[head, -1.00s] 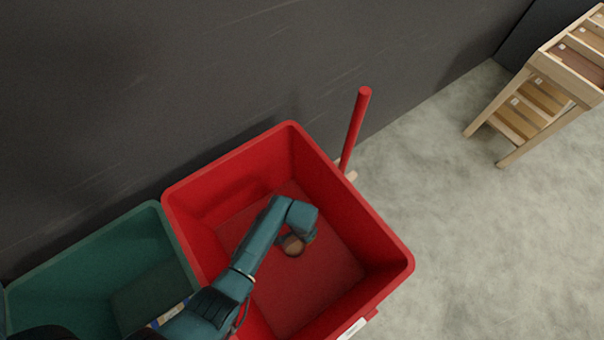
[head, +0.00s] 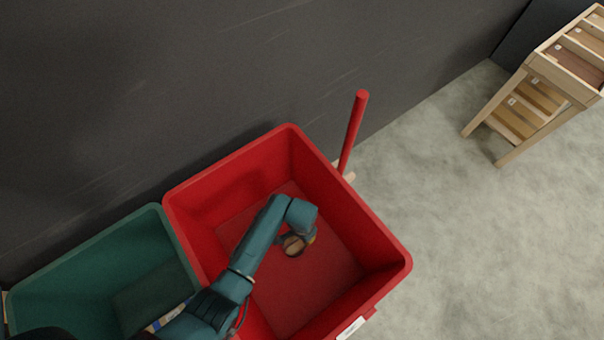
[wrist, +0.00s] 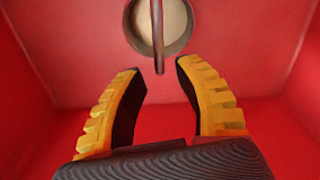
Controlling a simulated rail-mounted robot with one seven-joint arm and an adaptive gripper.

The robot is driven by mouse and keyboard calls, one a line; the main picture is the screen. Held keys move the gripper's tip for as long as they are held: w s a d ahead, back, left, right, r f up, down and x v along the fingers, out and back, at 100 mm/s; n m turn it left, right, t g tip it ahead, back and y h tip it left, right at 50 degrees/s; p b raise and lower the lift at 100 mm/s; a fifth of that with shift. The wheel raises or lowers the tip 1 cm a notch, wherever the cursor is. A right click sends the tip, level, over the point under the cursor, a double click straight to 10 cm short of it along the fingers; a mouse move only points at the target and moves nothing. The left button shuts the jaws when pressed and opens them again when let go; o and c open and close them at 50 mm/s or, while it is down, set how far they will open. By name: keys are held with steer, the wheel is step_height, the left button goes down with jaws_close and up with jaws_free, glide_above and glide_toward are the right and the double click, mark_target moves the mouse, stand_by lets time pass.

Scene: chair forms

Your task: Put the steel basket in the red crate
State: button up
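The red crate (head: 370,215) stands in the middle of the head view. My arm reaches down into it. The steel basket (head: 295,246) shows as a small round rim with a tan inside, within the crate's outline and partly hidden by my gripper (head: 308,240). In the wrist view the basket (wrist: 180,22) is at the top, with its handle bar crossing it and ending near the fingertips. My gripper's yellow-backed fingers (wrist: 158,72) are apart, with a gap between them. I cannot tell whether the basket touches the crate floor.
A green crate (head: 100,245) stands left of the red one. A red pole (head: 353,130) rises behind the red crate's far right side. A dark wall (head: 200,90) runs behind. A wooden shelf unit (head: 545,90) is at the upper right. Grey floor (head: 480,240) is clear on the right.

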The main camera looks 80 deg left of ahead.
step_height(320, 180, up, 10)
steer(key=p, duration=0.3)
steer(key=shift+p, duration=0.4)
steer(key=shift+f, duration=0.1)
